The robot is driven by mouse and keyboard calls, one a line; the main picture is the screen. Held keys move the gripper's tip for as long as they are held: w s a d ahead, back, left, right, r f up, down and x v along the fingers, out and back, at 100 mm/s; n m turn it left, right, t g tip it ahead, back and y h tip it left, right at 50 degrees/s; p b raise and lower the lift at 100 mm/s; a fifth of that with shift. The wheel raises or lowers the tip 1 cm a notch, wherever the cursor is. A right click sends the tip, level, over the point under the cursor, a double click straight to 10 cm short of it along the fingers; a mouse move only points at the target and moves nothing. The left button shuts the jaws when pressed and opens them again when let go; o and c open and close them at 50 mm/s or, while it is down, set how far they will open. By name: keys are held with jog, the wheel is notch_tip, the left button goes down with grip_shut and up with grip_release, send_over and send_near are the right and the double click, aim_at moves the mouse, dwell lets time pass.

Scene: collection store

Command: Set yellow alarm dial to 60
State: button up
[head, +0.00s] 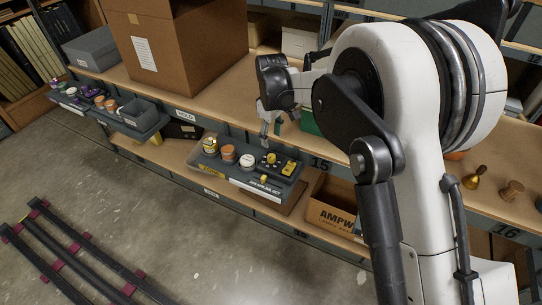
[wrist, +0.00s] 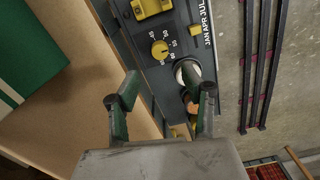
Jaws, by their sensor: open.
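The yellow alarm dial (wrist: 160,50) is a round knob on a dark panel, with small white marks around it. The marks and the pointer are too small for me to read a setting. In the head view, the dial (head: 271,158) shows small on the dark unit at the right end of a grey shelf tray. My gripper (head: 268,126) is above that tray, apart from the dial. In the wrist view, its two fingers (wrist: 168,92) are spread wide with nothing held between them. The dial lies beyond the fingertips, near the upper middle.
Beside the dial are a yellow block (wrist: 152,8) and a yellow part (wrist: 195,29). A white-rimmed jar (wrist: 187,72) is close to the right finger. Several small jars stand left of the unit in the tray (head: 240,178). A large cardboard box (head: 180,45) is on the upper shelf.

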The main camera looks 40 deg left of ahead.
aim_at(271, 156)
notch_tip(271, 156, down, 10)
jog(key=shift+r+b, duration=0.25)
jog(key=shift+b, duration=0.35)
grip_shut()
jog(key=shift+m, duration=0.4)
jog(key=m+b, duration=0.1)
jog(key=m, duration=0.2)
jog(key=shift+m+b, duration=0.3)
jog(key=m+b, duration=0.1)
jog(key=m, duration=0.3)
jog(key=shift+m, duration=0.4)
